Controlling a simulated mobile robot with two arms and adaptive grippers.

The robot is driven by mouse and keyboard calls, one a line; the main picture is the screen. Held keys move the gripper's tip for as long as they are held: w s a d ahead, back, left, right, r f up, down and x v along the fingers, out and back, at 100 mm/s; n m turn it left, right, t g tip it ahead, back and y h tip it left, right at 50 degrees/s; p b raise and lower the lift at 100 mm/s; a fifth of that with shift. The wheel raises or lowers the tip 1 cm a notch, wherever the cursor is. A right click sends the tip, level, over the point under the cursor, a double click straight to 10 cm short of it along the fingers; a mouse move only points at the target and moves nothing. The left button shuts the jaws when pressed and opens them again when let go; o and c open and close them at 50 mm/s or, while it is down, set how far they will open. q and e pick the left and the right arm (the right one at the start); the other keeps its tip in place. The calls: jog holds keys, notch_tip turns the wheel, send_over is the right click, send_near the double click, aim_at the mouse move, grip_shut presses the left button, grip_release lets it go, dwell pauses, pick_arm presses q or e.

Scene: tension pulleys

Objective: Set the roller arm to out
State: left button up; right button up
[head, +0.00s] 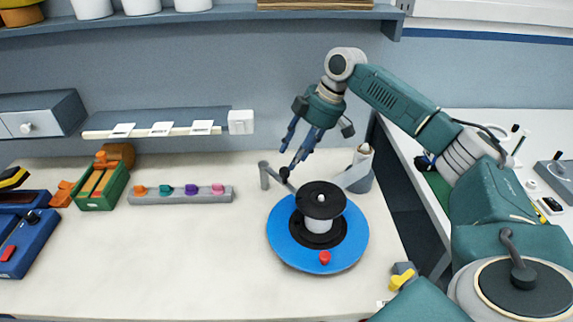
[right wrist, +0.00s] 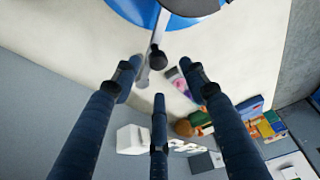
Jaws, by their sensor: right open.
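The roller arm (head: 275,173) is a grey bar running from a short upright post on the left toward the black spool (head: 322,198) on the blue disc (head: 285,245). A dark round knob (head: 284,172) sits on it, just below the fingertips. In the right wrist view the knob (right wrist: 157,59) shows between the fingers, near the tips. My right gripper (head: 288,158) is open, pointing down at the knob; its three spread fingers (right wrist: 157,80) hold nothing. I cannot tell whether any finger touches the knob. My left gripper is out of view.
A red knob (head: 325,257) stands on the disc's front. A white roll in a grey holder (head: 360,180) stands right of the spool. A grey strip with coloured knobs (head: 180,195) and a green bin (head: 100,200) lie left.

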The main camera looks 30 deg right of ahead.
aim_at(285, 169)
jog(key=x, duration=0.4)
jog(key=shift+w+a+f+p, duration=0.1)
jog(key=shift+w+f+p, duration=0.2)
jog(key=shift+p, duration=0.1)
jog(key=shift+w+a+f, duration=0.1)
jog(key=shift+a+f, duration=0.05)
jog(key=shift+f, duration=0.4)
jog(key=shift+c, duration=1.3)
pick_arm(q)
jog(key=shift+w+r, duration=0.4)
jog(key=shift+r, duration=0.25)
pick_arm(e)
grip_shut()
